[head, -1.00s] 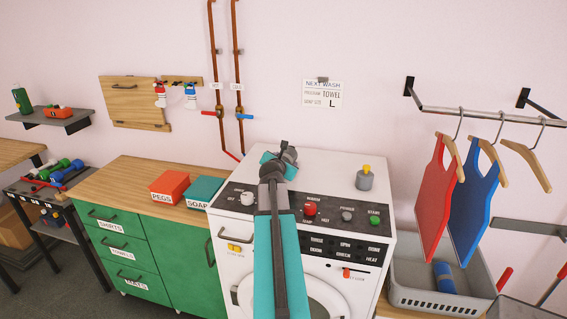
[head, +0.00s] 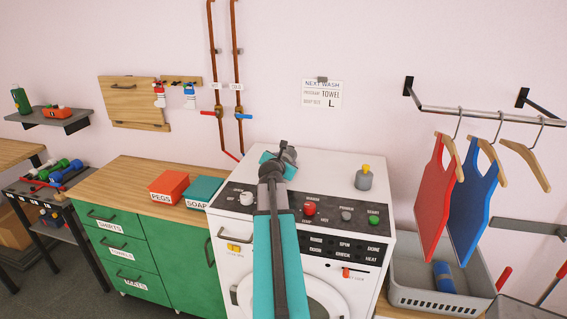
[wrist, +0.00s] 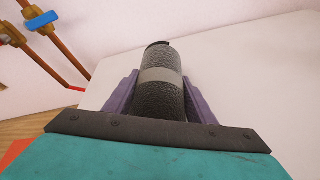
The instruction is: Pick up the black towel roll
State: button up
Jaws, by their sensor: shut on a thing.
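The black towel roll (wrist: 160,97) is a dark, rough-textured cylinder with a grey band around its middle. In the wrist view it lies between the two purple-grey fingers of my gripper (wrist: 161,88), which are shut on its sides. In the head view my gripper (head: 278,163) is over the back left part of the white washing machine's top (head: 328,175). The roll is small there and partly hidden by my arm. I cannot tell whether it still touches the top.
A grey knob with a yellow cap (head: 364,178) stands on the machine's right side. The red pegs box (head: 169,186) and teal soap box (head: 204,190) sit on the wooden counter at left. Copper pipes (head: 238,70) run down the wall behind. A grey basket (head: 437,300) is at right.

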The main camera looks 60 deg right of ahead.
aim_at(285, 152)
jog(key=shift+r, duration=0.1)
jog(key=shift+r+b, duration=0.6)
jog(key=shift+r, duration=0.85)
jog(key=shift+c, duration=0.2)
jog(key=shift+a+r, duration=0.15)
jog(key=shift+r, duration=0.05)
jog(key=s+a+b, duration=0.1)
jog(key=a, duration=0.2)
jog(key=s+a+b, duration=0.1)
jog(key=a, duration=0.2)
jog(key=s+a+r+b, duration=0.1)
jog(key=a, duration=0.3)
jog(key=shift+s, duration=0.4)
jog(key=shift+d+f+b, duration=0.1)
jog(key=shift+f+b, duration=0.05)
jog(key=shift+b, duration=0.95)
jog(key=a+b, duration=0.1)
jog(key=b, duration=0.2)
jog(key=shift+s, duration=0.1)
jog(key=a+b, duration=0.1)
jog(key=b, duration=0.3)
jog(key=shift+s+a, duration=0.1)
jog(key=shift+s, duration=0.1)
jog(key=shift+b+v, duration=1.4)
jog(key=shift+b, duration=0.35)
